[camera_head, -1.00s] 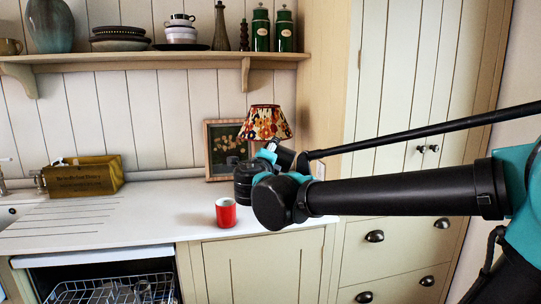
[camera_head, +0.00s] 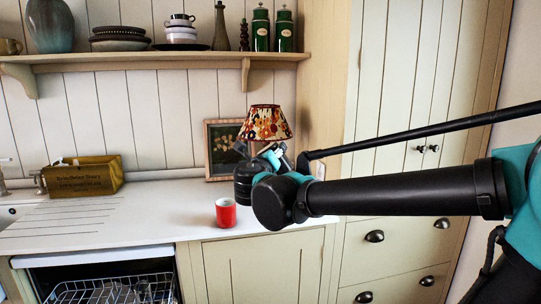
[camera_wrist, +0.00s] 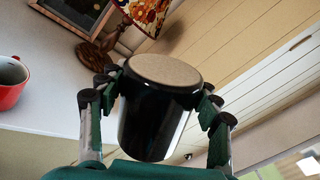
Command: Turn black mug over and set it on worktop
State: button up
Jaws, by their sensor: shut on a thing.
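The black mug (camera_wrist: 155,125) is between the fingers of my gripper (camera_wrist: 158,108) in the wrist view. Its flat tan base (camera_wrist: 165,70) shows at the upper end of the picture, and its glossy black side runs down below it. Its opening is hidden. The fingers close on both sides of the mug. In the head view my gripper is mostly hidden behind my wrist, and I cannot make out the mug there. The white worktop (camera_head: 150,215) lies below and left of my wrist.
A red mug (camera_head: 226,212) stands upright on the worktop near its front edge, left of my wrist. A lamp (camera_head: 265,122) and a framed picture (camera_head: 220,165) stand behind. A yellow-brown box (camera_head: 80,178) is at the left. The worktop between box and red mug is clear.

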jog(key=m, duration=0.5)
jog(key=shift+m, duration=1)
jog(key=m, duration=0.3)
jog(key=shift+m, duration=0.3)
jog(key=m, duration=0.3)
jog(key=m, duration=0.7)
